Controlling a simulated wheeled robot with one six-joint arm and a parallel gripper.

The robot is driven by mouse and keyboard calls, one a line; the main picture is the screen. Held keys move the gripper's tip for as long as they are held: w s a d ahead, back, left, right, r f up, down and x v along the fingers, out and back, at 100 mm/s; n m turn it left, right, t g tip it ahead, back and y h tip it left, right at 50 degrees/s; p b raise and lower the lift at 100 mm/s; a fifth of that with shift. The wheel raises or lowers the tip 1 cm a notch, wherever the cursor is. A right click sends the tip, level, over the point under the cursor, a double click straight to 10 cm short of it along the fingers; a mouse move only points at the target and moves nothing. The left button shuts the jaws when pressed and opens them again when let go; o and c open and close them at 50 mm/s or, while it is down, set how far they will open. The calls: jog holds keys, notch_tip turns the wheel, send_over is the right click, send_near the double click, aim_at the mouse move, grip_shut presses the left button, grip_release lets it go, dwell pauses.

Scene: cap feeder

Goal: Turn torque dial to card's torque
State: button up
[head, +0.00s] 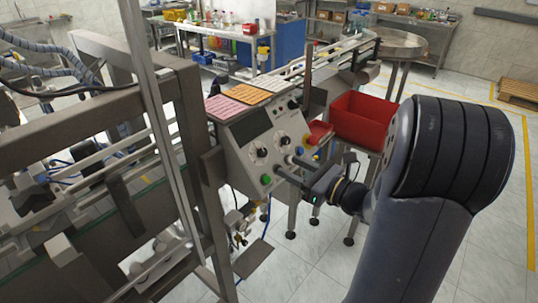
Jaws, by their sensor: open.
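A grey slanted control panel (240,165) stands near the middle of the head view. It carries two dark knobs on pale round scales, one at the left (261,152) and one farther right (284,139). I cannot tell which is the torque dial, and their settings are too small to read. Pink (225,107), orange (248,95) and white (272,84) cards lie along the panel's top; their print is not legible. My gripper (284,166) is open in front of the panel's lower right part, close to the knobs. I cannot tell whether it touches anything.
A green button (266,180) and a blue one (301,152) sit on the panel near my gripper. A red bin (362,118) stands behind at the right. A metal frame (195,150) and conveyor fill the left. Floor at the lower middle is mostly clear.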

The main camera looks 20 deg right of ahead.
aim_at(266, 155)
jog(key=p+x, duration=0.1)
jog(key=x, duration=0.7)
jog(key=shift+c, duration=0.4)
jog(key=c, duration=0.9)
